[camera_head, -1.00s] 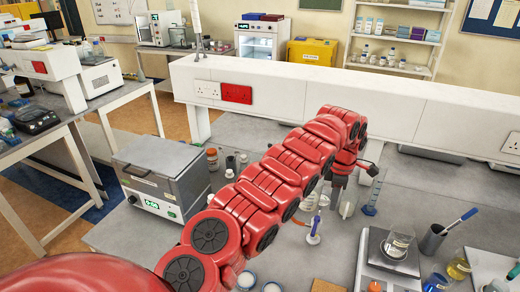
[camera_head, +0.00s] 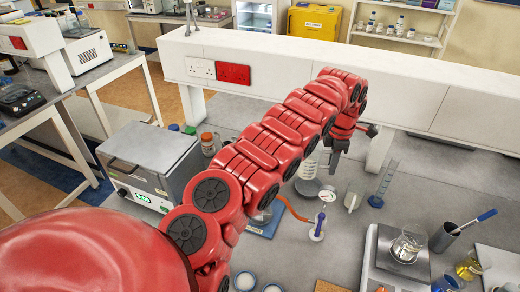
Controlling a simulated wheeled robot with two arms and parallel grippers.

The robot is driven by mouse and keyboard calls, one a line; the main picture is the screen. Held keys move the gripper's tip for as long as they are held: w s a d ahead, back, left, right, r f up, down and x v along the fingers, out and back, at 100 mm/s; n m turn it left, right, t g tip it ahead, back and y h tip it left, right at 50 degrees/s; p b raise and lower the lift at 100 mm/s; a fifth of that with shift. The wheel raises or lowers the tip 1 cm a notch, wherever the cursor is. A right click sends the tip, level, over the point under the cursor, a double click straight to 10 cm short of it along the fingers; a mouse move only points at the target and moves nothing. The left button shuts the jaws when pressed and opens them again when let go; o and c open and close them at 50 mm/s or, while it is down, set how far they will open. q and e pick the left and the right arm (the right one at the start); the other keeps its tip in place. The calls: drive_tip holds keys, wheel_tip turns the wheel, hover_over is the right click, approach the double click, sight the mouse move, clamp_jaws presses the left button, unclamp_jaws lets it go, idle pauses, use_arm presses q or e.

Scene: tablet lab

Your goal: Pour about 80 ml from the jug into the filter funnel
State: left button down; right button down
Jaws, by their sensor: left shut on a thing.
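My left gripper (camera_head: 336,148) is at the end of the red arm that reaches across the bench. It is shut on what looks like the jug (camera_head: 308,168), a clear ribbed vessel with a whitish bottom, just left of the fingers. The jug looks upright and above the bench; my arm covers its upper part. The filter funnel cannot be made out. A glass vessel (camera_head: 262,216) on a blue base, with an orange hose (camera_head: 291,208), shows below my arm, which hides what is above it. My right gripper is not in view.
A hand pump with a gauge (camera_head: 318,226) stands near the hose. A balance (camera_head: 385,262) carries another beaker. A grey heated box (camera_head: 150,160) stands left.

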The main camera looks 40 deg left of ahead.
use_arm(q)
drive_tip(key=r+p, duration=0.1)
drive_tip(key=p, duration=0.1)
drive_tip(key=a+r+t+h+p, duration=0.1)
drive_tip(key=p, duration=0.1)
drive_tip(key=shift+s+a+r+h, duration=0.15)
drive_tip(key=shift+s+r+h, duration=0.05)
drive_tip(key=shift+h, duration=0.4)
drive_tip(key=shift+s+a+r+t, duration=0.15)
drive_tip(key=shift+r+t, duration=0.05)
drive_tip(key=shift+t, duration=0.1)
drive_tip(key=a+r+t+h+b, duration=0.1)
drive_tip(key=s+a+r+h+b, duration=0.1)
drive_tip(key=r, duration=0.1)
drive_tip(key=a+r+t+h+b, duration=0.1)
drive_tip(key=h+b, duration=0.1)
drive_tip(key=shift+s+r+t, duration=0.15)
drive_tip(key=shift+s+t, duration=0.15)
drive_tip(key=shift+s, duration=0.05)
wheel_tip(320, 180, up, 6)
drive_tip(key=f+t+h+b, duration=0.1)
drive_tip(key=t+h+b, duration=0.1)
drive_tip(key=h, duration=0.2)
hover_over(322, 149)
drive_tip(key=s+a, duration=0.2)
drive_tip(key=a, duration=0.1)
drive_tip(key=shift+w+d+r, duration=0.1)
drive_tip(key=shift+d+r, duration=0.05)
drive_tip(key=shift+r, duration=0.1)
